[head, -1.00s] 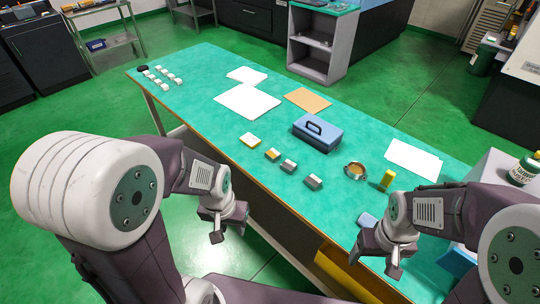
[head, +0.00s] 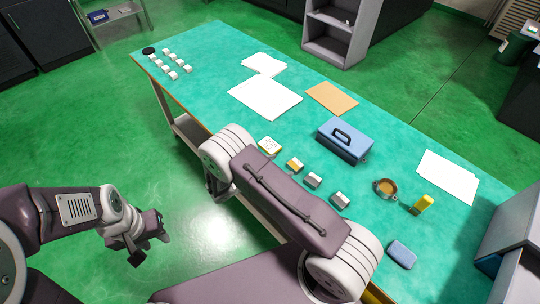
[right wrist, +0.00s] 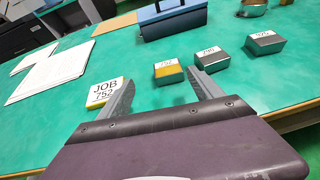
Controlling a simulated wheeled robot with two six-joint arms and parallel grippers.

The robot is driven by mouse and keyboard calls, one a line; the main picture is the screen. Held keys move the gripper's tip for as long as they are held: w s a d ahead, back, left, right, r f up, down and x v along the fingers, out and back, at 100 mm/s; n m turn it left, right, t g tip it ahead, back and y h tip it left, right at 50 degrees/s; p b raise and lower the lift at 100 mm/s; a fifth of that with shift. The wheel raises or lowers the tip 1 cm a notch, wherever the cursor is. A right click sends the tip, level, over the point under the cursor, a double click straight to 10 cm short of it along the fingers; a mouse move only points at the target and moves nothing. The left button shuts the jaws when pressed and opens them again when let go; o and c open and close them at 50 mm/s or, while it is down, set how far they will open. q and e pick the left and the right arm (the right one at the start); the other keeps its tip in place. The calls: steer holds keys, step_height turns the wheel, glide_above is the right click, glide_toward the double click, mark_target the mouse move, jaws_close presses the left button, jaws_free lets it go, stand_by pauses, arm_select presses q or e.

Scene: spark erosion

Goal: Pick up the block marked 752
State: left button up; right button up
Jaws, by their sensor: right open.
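In the head view my right arm hides that gripper. A card reading JOB 752 (right wrist: 104,92) stands left of the block, partly behind the left finger. My left gripper (head: 142,250) hangs off the table at left; its jaws are unclear.
Two similar grey blocks (right wrist: 211,59) (right wrist: 264,42) sit to the right of the 752 block. A blue toolbox (head: 344,141) stands behind them. White papers (head: 265,98), a round dish (head: 385,188) and a yellow item (head: 422,204) also lie on the green table (head: 215,60).

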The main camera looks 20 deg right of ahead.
mark_target(295, 164)
steer(key=shift+s+a+f, duration=0.1)
steer(key=shift+s+f, duration=0.05)
steer(key=shift+s, duration=1)
steer(key=x, duration=0.3)
steer(key=shift+w+f+p, duration=0.15)
steer(key=shift+w+p, duration=0.2)
steer(key=shift+w, duration=0.05)
steer(key=shift+w+d+f, duration=0.15)
steer(key=shift+d+f, duration=0.05)
steer(key=shift+d, duration=0.25)
steer(key=p+x, duration=0.1)
steer(key=x, duration=0.3)
steer(key=shift+w+d, duration=0.15)
steer(key=shift+d, duration=0.25)
steer(key=shift+w+d+f, duration=0.1)
steer(key=shift+d, duration=0.05)
steer(key=shift+c, duration=0.5)
steer(key=c, duration=0.5)
arm_select(q)
steer(key=shift+s+d+r, duration=0.15)
steer(key=shift+s+r, duration=0.15)
steer(key=shift+r, duration=0.25)
steer(key=shift+s+d+r, duration=0.1)
steer(key=shift+s+r, duration=0.15)
steer(key=shift+r, duration=0.3)
arm_select(e)
jaws_close()
